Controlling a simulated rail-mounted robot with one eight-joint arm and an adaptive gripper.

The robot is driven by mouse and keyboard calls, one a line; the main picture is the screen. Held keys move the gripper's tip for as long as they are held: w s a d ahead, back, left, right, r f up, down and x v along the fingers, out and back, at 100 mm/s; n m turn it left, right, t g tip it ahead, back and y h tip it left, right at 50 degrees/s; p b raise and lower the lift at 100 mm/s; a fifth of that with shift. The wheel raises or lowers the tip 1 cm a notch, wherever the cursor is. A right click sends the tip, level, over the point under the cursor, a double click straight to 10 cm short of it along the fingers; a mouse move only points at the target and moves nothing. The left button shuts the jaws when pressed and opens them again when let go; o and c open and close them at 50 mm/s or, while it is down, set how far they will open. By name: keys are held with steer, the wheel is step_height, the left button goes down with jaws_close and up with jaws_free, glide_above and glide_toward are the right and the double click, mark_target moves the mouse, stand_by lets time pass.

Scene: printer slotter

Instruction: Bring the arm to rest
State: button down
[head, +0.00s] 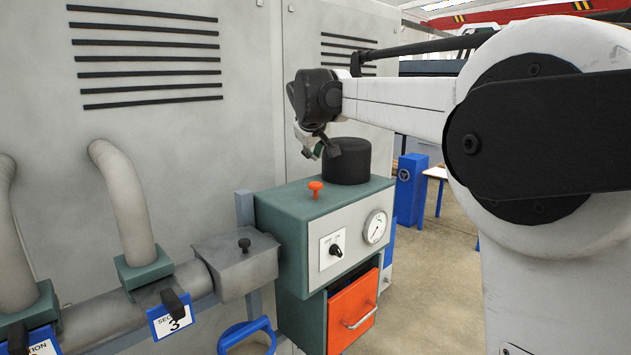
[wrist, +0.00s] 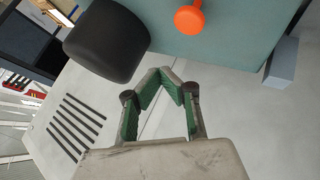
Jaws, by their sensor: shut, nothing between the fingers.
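In the wrist view my gripper (wrist: 160,76) has green-padded fingers with the tips drawn together and nothing between them. In the head view my gripper (head: 328,148) hangs small and dark at the end of the arm. It is beside the black cylinder (head: 347,160) on top of the teal box (head: 270,205), and I cannot tell the gap between them. The wrist view shows the black cylinder (wrist: 105,38) and the orange knob (wrist: 189,17) beyond the fingers, clear of the tips.
The box carries an orange knob (head: 316,188), a gauge (head: 375,227) and a dark switch (head: 336,250). Its orange drawer (head: 353,310) stands partly out. Pipes (head: 120,200) and a grey cabinet wall (head: 150,130) are on the left. Floor (head: 445,275) is open at right.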

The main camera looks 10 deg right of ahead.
steer(key=shift+s+f, duration=0.1)
stand_by(0.4)
steer(key=s+f+m+y+b, duration=0.15)
steer(key=s+f, duration=0.45)
steer(key=s, duration=0.6)
steer(key=s+d+f+m+g+b, duration=0.1)
steer(key=s+f+b, duration=0.35)
steer(key=s, duration=0.75)
steer(key=s+f+m, duration=0.2)
steer(key=s+f, duration=0.5)
steer(key=s, duration=0.5)
steer(key=s+f+m+y+b, duration=0.1)
steer(key=s+f+b, duration=0.1)
steer(key=s+f, duration=1)
steer(key=shift+s+a+f+g, duration=0.2)
steer(key=shift+a+f+g, duration=0.2)
steer(key=shift+a, duration=0.05)
